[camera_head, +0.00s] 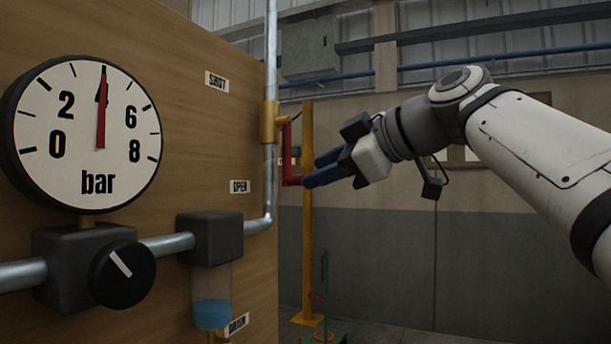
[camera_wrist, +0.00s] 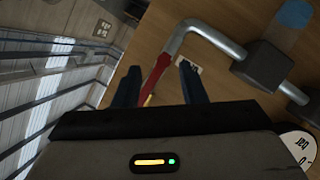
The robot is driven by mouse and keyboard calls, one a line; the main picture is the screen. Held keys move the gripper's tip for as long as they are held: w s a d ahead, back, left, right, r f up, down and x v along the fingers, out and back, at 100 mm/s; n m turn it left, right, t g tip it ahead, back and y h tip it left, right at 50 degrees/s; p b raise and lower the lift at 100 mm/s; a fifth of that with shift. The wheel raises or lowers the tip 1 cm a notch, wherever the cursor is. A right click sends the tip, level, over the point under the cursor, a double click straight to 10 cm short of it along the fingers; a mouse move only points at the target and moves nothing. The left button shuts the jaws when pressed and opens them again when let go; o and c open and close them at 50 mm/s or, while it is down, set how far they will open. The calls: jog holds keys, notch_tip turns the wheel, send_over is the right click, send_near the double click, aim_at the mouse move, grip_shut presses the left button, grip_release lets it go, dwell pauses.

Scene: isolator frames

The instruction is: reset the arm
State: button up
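My gripper (camera_head: 312,171) has two dark blue fingers and points left toward the red lever (camera_head: 287,150) of a brass valve (camera_head: 269,122). In the wrist view my gripper (camera_wrist: 159,68) is open, its fingers well apart. Whether a finger touches the lever is not clear. The lever hangs down from the valve, its lower end beside the fingertips. My arm reaches in from the right of the head view.
A wooden panel (camera_head: 200,130) carries a gauge (camera_head: 82,135) near 4 bar, a black knob (camera_head: 122,275), grey pipes and a cup with blue liquid (camera_head: 211,312). Labels read SHUT (camera_head: 217,82) and OPEN (camera_head: 240,187). A yellow post (camera_head: 307,240) stands behind.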

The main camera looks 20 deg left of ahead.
jog(key=shift+s+d+r, duration=0.15)
jog(key=shift+d, duration=0.25)
jog(key=d+f+m+h+p, duration=0.8)
jog(key=d+f+m+p, duration=0.4)
jog(key=d+f, duration=0.25)
jog(key=s+d+f+m+g+h+p, duration=0.3)
jog(key=s+d+f+m+h+p, duration=0.2)
jog(key=s+d+f+m+p, duration=0.3)
jog(key=s+d+f, duration=0.4)
jog(key=s+f, duration=0.1)
jog(key=f, duration=0.3)
jog(key=shift+s+d+f+m+p, duration=0.15)
jog(key=shift+s+d+m+p, duration=0.05)
jog(key=shift+s+m+p, duration=0.2)
